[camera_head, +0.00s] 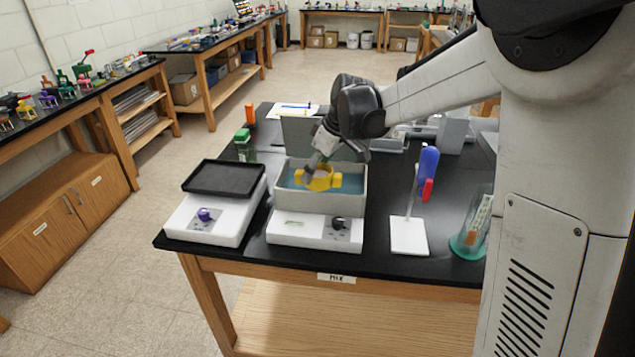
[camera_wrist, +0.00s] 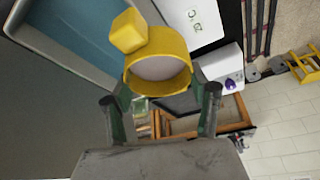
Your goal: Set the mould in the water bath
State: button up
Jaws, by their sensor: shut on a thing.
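The mould (camera_head: 320,181) is a yellow ring-shaped cup with block-like side tabs. It also shows in the wrist view (camera_wrist: 158,75), with a pale inside and one tab pointing away from me. My gripper (camera_head: 317,163) is shut on the mould; its two fingers show on either side of the near part in the wrist view (camera_wrist: 162,98). The water bath (camera_head: 318,205) is a grey open box with blue water, on a white base with a dark knob. The mould is over or inside the bath opening; I cannot tell whether it touches the water.
A hotplate (camera_head: 208,221) with a black top and purple knob stands left of the bath. A grey upright panel (camera_head: 298,130) rises behind it. A white stand (camera_head: 408,236) with blue and red parts and a clear vessel (camera_head: 470,240) are to the right.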

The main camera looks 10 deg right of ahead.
aim_at(320, 172)
jog(key=w+d, duration=0.3)
jog(key=w, duration=0.4)
notch_tip(320, 172, down, 6)
jog(key=shift+f+p, duration=0.15)
jog(key=shift+p, duration=0.55)
jog(key=shift+f, duration=2.35)
jog(key=shift+w+f+p, duration=0.25)
jog(key=shift+p, duration=0.1)
jog(key=shift+f, duration=0.2)
jog(key=o, duration=1.3)
jog(key=shift+r, duration=0.1)
